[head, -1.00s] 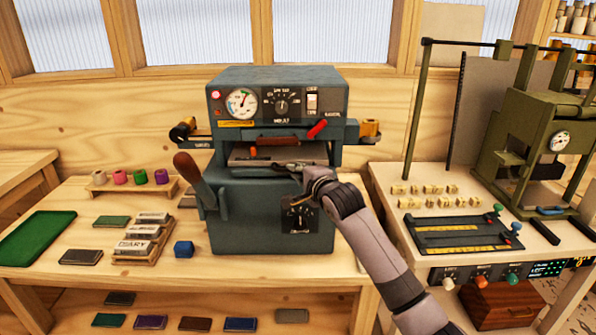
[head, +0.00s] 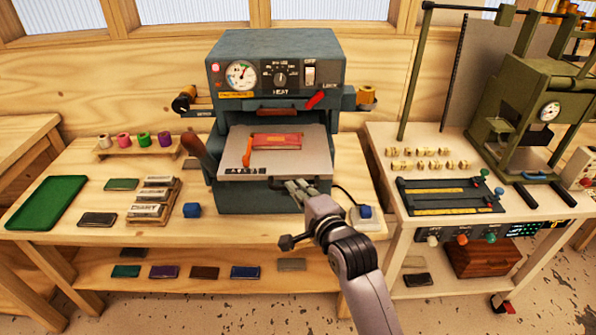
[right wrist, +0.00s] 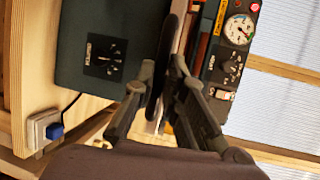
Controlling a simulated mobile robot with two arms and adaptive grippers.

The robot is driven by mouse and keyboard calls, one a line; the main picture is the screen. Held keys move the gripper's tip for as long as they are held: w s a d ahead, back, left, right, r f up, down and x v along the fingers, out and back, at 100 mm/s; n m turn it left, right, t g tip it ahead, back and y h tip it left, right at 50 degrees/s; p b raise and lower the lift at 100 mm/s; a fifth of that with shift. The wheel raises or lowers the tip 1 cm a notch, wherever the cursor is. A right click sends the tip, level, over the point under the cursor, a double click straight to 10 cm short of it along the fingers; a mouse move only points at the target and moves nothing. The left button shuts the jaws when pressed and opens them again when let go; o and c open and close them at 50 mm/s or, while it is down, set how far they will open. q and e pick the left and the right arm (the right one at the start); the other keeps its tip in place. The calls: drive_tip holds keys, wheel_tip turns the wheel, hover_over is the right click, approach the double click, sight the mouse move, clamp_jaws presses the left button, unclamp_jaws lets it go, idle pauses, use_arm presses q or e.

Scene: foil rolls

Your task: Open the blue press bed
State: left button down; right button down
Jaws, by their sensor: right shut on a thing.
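The blue press (head: 228,50) stands on the wooden bench in the head view. Its flat grey bed (head: 315,150) sticks out at the front below the heating head, with a red piece (head: 277,141) and an orange lever (head: 247,150) on top. My right gripper (head: 302,188) is at the bed's front edge. In the right wrist view my right gripper (right wrist: 163,80) is shut on the dark bed handle (right wrist: 160,92). The fingers partly hide the handle. My left gripper is not in view.
A blue button box (head: 365,213) sits right of my gripper. A green machine (head: 535,85) stands on the right table. Bench space in front of the press is mostly clear.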

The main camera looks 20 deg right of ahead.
drive_tip(key=shift+s+a+f, duration=0.1)
drive_tip(key=shift+s+a, duration=0.05)
drive_tip(key=shift+s, duration=0.45)
drive_tip(key=c, duration=1.7)
unclamp_jaws()
drive_tip(key=shift+o, duration=0.2)
drive_tip(key=v, duration=1.2)
drive_tip(key=shift+a+f, duration=0.1)
